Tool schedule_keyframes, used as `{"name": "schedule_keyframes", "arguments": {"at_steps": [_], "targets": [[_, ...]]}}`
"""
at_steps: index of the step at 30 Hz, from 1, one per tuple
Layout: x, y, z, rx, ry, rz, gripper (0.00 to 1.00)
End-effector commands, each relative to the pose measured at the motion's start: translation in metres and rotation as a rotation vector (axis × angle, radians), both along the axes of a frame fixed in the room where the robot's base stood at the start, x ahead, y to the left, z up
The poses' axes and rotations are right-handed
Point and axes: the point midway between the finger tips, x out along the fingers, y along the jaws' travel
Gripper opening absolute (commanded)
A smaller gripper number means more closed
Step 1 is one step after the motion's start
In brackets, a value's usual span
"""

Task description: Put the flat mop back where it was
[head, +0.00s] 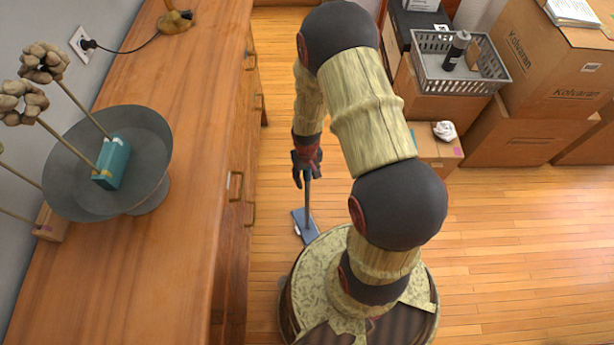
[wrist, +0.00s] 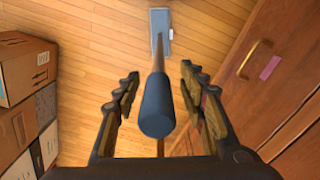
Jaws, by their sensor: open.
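The flat mop stands on the wooden floor, its flat blue-grey head (head: 304,225) down beside my base in the head view. Its dark grip end (wrist: 157,106) is close to the camera in the wrist view, and its flat head (wrist: 160,24) lies at the far end of the thin handle. My gripper (head: 307,178) is at the upper part of the handle. In the wrist view my gripper (wrist: 158,88) is open, with one finger on each side of the grip and visible gaps between. Whether the handle leans is hard to tell.
A wooden cabinet (head: 180,120) with drawer handles runs along the left and bears a grey bowl (head: 68,181). Cardboard boxes (head: 545,65) and a grey basket (head: 440,82) stand at the back right. The floor (head: 520,250) to the right is clear.

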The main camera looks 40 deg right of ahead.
Motion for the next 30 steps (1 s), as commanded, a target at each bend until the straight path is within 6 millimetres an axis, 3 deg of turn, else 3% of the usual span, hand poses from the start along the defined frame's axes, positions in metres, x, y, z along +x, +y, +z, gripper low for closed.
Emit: {"name": "schedule_keyframes", "arguments": {"at_steps": [11,24,30], "targets": [[0.000,0.000,0.005,0.000,0.001,0.000,0.43],[0.002,0.000,0.085,-0.001,-0.004,0.000,0.43],[0.001,0.001,0.111,0.000,-0.001,0.000,0.43]]}}
